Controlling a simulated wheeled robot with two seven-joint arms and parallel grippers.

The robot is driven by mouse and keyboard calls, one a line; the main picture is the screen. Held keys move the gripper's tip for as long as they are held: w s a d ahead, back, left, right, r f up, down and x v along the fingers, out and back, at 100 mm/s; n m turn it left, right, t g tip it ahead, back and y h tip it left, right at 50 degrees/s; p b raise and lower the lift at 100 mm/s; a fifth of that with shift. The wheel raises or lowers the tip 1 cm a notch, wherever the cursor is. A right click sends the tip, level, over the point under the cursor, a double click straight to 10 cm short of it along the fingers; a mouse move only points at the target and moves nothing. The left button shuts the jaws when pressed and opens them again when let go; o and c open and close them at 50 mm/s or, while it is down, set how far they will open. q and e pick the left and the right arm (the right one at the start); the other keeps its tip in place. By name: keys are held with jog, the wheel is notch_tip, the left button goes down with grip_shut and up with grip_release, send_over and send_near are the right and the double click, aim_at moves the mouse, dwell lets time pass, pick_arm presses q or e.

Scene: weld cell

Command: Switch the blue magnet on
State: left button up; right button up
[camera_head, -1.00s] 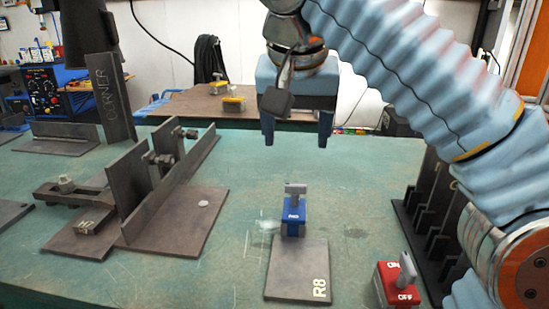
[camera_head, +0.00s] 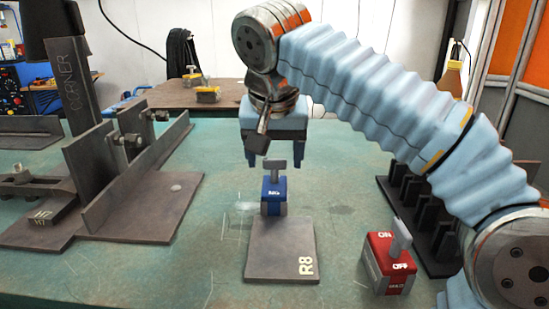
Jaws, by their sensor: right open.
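The blue magnet (camera_head: 273,197) stands upright at the far edge of a flat grey steel plate marked R8 (camera_head: 281,252). A grey T-shaped handle (camera_head: 275,168) sticks up from its top. The white lettering on its front is too small to read surely. My right gripper (camera_head: 277,161) is open, fingers pointing down, with one fingertip to each side of the handle in the picture. It looks empty; I cannot tell whether it is right over the handle or a little behind it. My left gripper is not in view.
A steel fixture with upright plates (camera_head: 105,180) fills the left. The green table is clear around the plate.

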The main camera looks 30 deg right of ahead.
jog(key=c, duration=1.1)
jog(key=shift+o, duration=0.2)
